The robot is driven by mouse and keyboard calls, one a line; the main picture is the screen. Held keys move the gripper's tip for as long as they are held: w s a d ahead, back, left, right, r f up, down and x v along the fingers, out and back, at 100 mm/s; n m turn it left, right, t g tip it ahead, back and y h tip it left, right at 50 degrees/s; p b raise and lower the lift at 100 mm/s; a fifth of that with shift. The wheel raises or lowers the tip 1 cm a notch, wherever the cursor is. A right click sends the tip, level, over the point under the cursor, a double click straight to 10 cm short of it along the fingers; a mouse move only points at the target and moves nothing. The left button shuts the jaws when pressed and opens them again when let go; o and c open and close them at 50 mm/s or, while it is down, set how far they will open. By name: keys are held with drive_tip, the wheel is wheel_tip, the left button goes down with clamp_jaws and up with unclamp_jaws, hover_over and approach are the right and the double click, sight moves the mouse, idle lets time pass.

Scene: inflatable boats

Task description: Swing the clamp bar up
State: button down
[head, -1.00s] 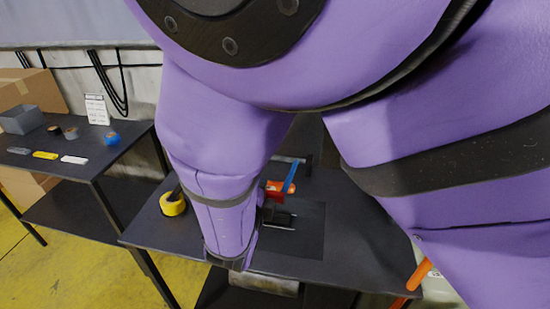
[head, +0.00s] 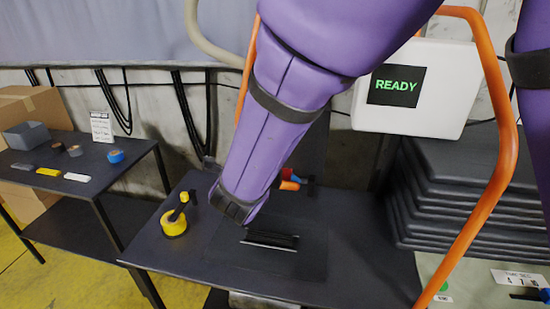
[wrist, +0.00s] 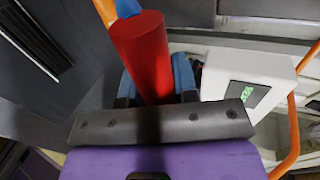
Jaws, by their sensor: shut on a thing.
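A thick red cylindrical grip (wrist: 143,50), apparently the handle of the clamp bar, is held between my gripper's (wrist: 155,88) blue fingers in the wrist view. The grip stands out beyond the fingers and tilts a little. In the head view only a small red bit (head: 288,174) shows past my purple arm, behind the black slotted block (head: 270,239) on the bench. An orange piece (head: 290,185) sits just below it. My arm hides the gripper and most of the clamp bar in the head view, so the bar's exact angle cannot be told.
A yellow tape roll (head: 174,222) lies left on the dark bench (head: 350,250). A white box with a READY screen (head: 394,86), an orange tube frame (head: 507,150) and stacked dark sheets (head: 455,200) stand at right. A side table (head: 75,165) holds small items.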

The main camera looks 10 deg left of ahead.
drive_tip(key=shift+w+r, duration=0.15)
drive_tip(key=shift+r, duration=0.05)
drive_tip(key=c, duration=0.9)
unclamp_jaws()
drive_tip(key=v, duration=1)
drive_tip(key=shift+s+r, duration=0.1)
drive_tip(key=shift+s, duration=0.25)
